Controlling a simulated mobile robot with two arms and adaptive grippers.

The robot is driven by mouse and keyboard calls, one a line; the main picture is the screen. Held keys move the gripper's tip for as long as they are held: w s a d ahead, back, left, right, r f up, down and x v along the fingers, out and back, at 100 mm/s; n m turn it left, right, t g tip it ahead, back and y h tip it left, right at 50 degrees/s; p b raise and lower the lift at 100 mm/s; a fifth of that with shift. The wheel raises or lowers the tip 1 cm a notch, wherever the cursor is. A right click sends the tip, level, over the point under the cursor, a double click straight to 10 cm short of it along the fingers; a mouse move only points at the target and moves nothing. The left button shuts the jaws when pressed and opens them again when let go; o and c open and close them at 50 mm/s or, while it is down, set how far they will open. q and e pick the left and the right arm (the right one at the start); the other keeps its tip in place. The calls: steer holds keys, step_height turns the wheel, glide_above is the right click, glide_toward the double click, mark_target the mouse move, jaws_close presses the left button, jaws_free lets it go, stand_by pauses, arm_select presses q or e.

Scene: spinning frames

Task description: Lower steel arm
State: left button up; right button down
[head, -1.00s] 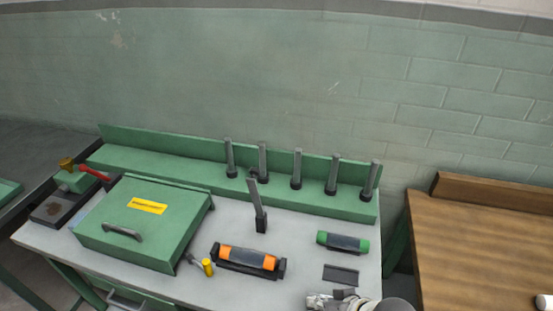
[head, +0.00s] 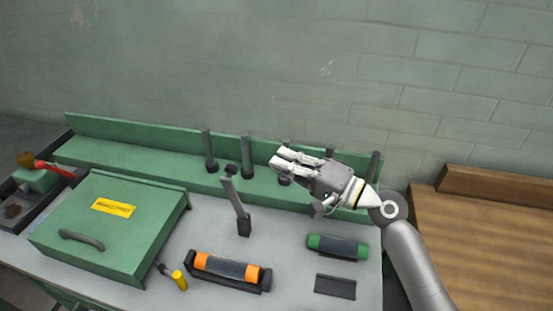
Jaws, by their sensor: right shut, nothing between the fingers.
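A grey steel arm (head: 235,204) stands tilted up from a small dark base block on the pale bench top, leaning a little to the left. My right gripper (head: 279,161) is shut and empty, to the right of the steel arm and a little higher in the head view. Its fingers point left. It appears apart from the arm. It hides parts of the grey posts behind it. My left gripper is not in view.
Several grey posts (head: 209,150) stand along the green ledge (head: 130,156). A green box (head: 110,225) with a yellow label is at the left. An orange-and-black roller (head: 228,268) in a cradle, a green-and-black cylinder (head: 337,246) and a dark plate (head: 335,287) are in front.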

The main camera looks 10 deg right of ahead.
steer(key=p+x, duration=0.3)
steer(key=x, duration=0.6)
steer(key=s, duration=0.1)
steer(key=s+p, duration=0.1)
steer(key=s+a+f+p, duration=0.1)
steer(key=s, duration=0.1)
steer(key=shift+s+f, duration=0.1)
steer(key=shift+s, duration=0.1)
